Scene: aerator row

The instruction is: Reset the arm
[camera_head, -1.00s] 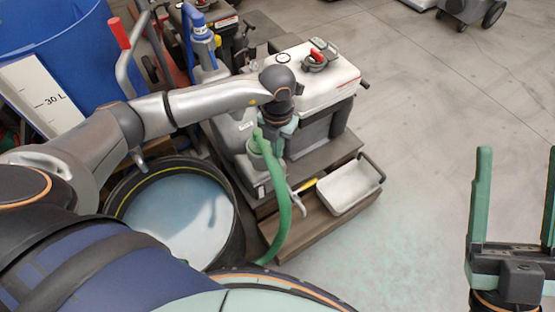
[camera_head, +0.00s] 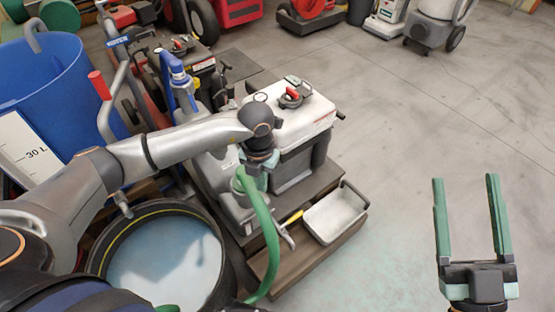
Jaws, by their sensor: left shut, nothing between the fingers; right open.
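My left arm reaches in from the left over the black tub, and its wrist is beside the white-topped machine (camera_head: 292,112). My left gripper (camera_head: 251,178) points down at the near side of the machine, by the upper end of the green hose (camera_head: 266,232). The hose partly hides its fingers; it is shut with nothing between the fingers. My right gripper (camera_head: 472,217) is at the lower right, fingers pointing up the picture, wide open and empty above bare floor.
A black tub (camera_head: 103,252) of pale liquid stands below my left arm. A blue barrel (camera_head: 62,72) is at the left. A grey tray (camera_head: 338,213) and a hammer-like tool (camera_head: 287,229) lie on the wooden platform (camera_head: 318,248). More machines stand at the back. The floor (camera_head: 430,120) at right is clear.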

